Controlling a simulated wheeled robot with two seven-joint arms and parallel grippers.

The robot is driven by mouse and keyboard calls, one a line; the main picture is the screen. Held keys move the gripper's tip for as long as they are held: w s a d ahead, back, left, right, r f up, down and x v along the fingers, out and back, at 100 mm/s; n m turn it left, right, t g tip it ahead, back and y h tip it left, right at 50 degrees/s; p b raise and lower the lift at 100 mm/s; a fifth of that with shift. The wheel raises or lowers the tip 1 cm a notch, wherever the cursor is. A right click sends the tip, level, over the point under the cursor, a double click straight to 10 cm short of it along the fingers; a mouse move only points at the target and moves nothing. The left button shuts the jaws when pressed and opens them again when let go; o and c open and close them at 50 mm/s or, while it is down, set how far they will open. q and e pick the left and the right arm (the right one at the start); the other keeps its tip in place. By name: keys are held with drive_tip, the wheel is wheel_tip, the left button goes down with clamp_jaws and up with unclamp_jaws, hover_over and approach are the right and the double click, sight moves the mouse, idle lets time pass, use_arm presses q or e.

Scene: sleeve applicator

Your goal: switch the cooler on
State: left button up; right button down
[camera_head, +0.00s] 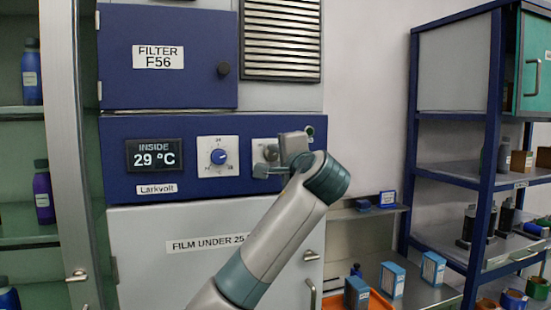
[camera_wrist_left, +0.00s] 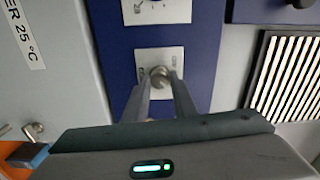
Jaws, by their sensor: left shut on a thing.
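The cooler's blue control panel (camera_head: 150,126) has a display (camera_head: 154,155) reading "INSIDE 29 °C", a white plate with a blue dial (camera_head: 218,157), and a second plate to the right carrying a metal rotary knob. That knob (camera_wrist_left: 160,77) shows in the left wrist view on its white plate (camera_wrist_left: 146,60); the plate's small markings are partly covered and unreadable. My left gripper (camera_head: 266,158) is at this second plate, its fingers (camera_wrist_left: 160,85) shut on the sides of the knob. In the head view my gripper hides most of the knob. My right gripper is not in view.
A small round indicator (camera_head: 309,131) sits right of my gripper. Above the panel are a "FILTER F56" door (camera_head: 168,85) and a vent grille (camera_head: 282,38). The "FILM UNDER 25" door (camera_head: 150,240) is below. Shelves (camera_head: 480,170) with boxes and jars stand at right.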

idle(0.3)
use_arm(q)
drive_tip(key=o, duration=1)
drive_tip(key=shift+d, duration=0.1)
drive_tip(key=shift+o, duration=0.2)
drive_tip(key=shift+s, duration=0.1)
